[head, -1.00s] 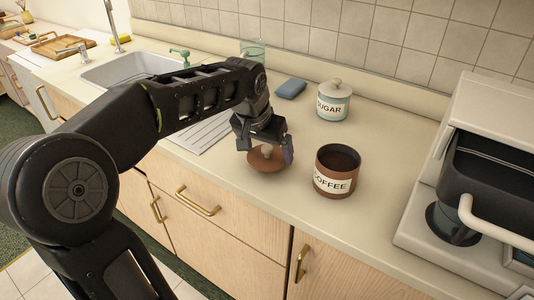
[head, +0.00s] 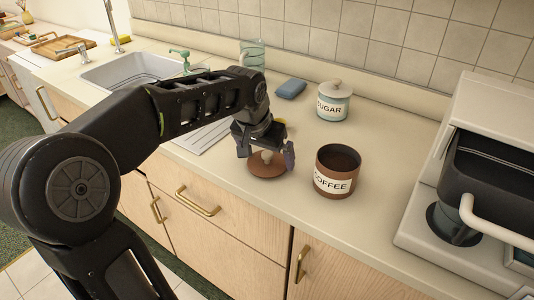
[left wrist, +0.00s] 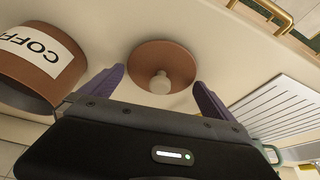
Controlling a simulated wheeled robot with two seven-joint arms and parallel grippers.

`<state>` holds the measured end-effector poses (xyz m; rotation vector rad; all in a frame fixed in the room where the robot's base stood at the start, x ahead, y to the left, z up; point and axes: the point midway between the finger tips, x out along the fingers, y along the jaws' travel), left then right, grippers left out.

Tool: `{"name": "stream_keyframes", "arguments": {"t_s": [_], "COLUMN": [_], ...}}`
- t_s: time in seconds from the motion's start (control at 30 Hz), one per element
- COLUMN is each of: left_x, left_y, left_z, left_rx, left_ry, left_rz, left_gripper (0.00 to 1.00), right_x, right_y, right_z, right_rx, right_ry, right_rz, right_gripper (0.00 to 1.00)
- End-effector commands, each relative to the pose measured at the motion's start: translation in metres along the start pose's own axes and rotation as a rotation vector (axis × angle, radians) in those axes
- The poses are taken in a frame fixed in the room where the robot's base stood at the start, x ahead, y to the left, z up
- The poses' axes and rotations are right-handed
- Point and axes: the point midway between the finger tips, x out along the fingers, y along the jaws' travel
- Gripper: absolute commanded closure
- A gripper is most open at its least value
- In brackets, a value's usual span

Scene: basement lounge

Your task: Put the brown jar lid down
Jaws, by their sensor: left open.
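The brown jar lid (head: 264,168) lies on the counter, its pale knob up, left of the open brown coffee jar (head: 336,171). My left gripper (head: 266,152) is open just above the lid, with its fingers on either side of the knob. In the left wrist view the lid (left wrist: 150,62) shows whole between the two purple fingertips (left wrist: 158,80), which are apart from it. The coffee jar (left wrist: 38,70) shows at the left there. My right gripper is in neither view.
A sugar jar (head: 334,102) with its lid on stands behind the coffee jar. A blue sponge (head: 290,89) lies near the wall. The sink (head: 140,69) is at the left and a coffee machine (head: 470,190) at the right. The counter between the jars and the machine is clear.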

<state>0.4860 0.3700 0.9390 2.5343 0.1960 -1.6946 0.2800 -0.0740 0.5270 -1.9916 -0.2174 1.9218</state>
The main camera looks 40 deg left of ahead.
Motion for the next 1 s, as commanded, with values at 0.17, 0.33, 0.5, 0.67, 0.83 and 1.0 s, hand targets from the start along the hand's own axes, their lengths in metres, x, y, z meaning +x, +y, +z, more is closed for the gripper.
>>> {"name": "stream_keyframes", "arguments": {"t_s": [0.17, 0.33, 0.5, 0.67, 0.83, 1.0], "left_x": [-0.020, -0.054, -0.090, -0.114, -0.122, -0.122], "left_y": [0.000, 0.000, 0.000, 0.000, 0.000, 0.000], "left_z": [-0.002, -0.002, -0.002, -0.002, -0.001, -0.001], "left_rx": [-0.001, 0.000, 0.000, 0.001, 0.001, 0.000], "left_ry": [0.004, 0.005, 0.004, 0.003, 0.000, 0.000], "left_rz": [0.000, -0.001, -0.001, 0.000, 0.001, 0.000], "left_gripper": [0.00, 0.00, 0.00, 0.00, 0.00, 0.00], "right_x": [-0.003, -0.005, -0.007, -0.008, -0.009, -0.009], "right_y": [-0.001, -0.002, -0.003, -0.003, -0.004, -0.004], "right_z": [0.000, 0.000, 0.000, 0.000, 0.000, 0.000], "right_rx": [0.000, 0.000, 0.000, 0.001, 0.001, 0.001], "right_ry": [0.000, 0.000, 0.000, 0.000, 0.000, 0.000], "right_rz": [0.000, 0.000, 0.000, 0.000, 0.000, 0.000], "right_gripper": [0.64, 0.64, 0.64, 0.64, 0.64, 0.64]}}
